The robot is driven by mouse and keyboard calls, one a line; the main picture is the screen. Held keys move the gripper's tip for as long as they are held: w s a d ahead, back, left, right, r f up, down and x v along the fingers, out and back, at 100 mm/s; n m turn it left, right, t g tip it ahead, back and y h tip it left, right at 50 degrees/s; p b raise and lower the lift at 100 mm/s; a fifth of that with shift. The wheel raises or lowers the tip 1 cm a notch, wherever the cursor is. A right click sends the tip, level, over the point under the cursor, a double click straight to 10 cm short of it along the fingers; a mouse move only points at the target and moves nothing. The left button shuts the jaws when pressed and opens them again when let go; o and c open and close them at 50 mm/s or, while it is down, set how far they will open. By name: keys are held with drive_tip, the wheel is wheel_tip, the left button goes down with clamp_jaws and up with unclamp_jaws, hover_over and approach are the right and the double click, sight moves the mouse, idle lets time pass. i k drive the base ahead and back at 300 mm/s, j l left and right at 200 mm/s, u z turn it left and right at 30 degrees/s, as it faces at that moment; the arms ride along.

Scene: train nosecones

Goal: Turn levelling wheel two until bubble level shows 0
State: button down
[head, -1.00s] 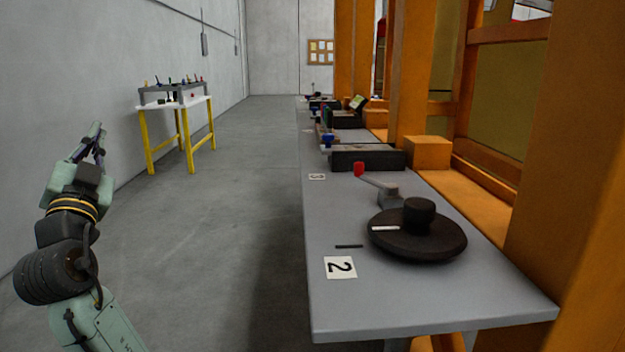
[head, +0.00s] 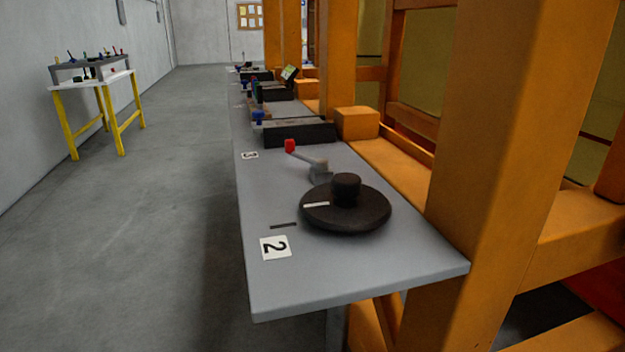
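Levelling wheel two (head: 345,213) is a dark round disc with a raised hub, lying flat on the near end of the grey bench (head: 300,285). A white mark (head: 316,205) shows on its left side, and a dark line (head: 284,225) lies on the bench to the left of it. A label reading 2 (head: 275,248) is in front of that line. A grey crank with a red knob (head: 290,146) stands just behind the wheel. I cannot make out a bubble level or any reading. My gripper is out of the picture.
An orange post (head: 490,140) and beams stand close along the bench's right side. Dark blocks (head: 295,133) and other items line the bench further back. A yellow-legged table (head: 100,85) stands at the far left. The floor left of the bench is clear.

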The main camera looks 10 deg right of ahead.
sight(344, 204)
drive_tip(key=i+j+z, duration=0.15)
drive_tip(key=i+j, duration=0.15)
drive_tip(key=i+j+z, duration=0.15)
drive_tip(key=i+j, duration=0.25)
drive_tip(key=i+j+z, duration=0.1)
drive_tip(key=i+j, duration=0.25)
drive_tip(key=i+j+z, duration=0.15)
drive_tip(key=i+j, duration=0.15)
drive_tip(key=j, duration=0.2)
drive_tip(key=i+j+z, duration=0.15)
drive_tip(key=j, duration=0.3)
drive_tip(key=i, duration=0.1)
